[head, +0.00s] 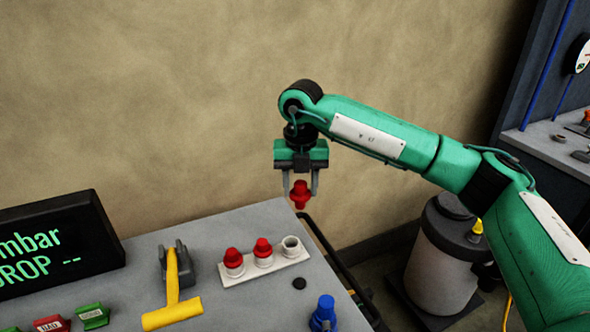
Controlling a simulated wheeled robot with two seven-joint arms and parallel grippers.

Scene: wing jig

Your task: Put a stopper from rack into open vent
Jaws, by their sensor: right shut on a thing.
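My right gripper (301,188) is shut on a red stopper (300,196). It holds the stopper upright in the air near the back right corner of the bench. A white rack (278,263) with three round cups sits on the bench below. Two more red stoppers stand in its left cup (232,257) and middle cup (263,248). The right cup (291,245) is empty. No vent can be made out for certain. A small dark round spot (299,283) lies in front of the rack; I cannot tell whether it is a hole. My left gripper is not in view.
A grey canister (442,262) stands beyond.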

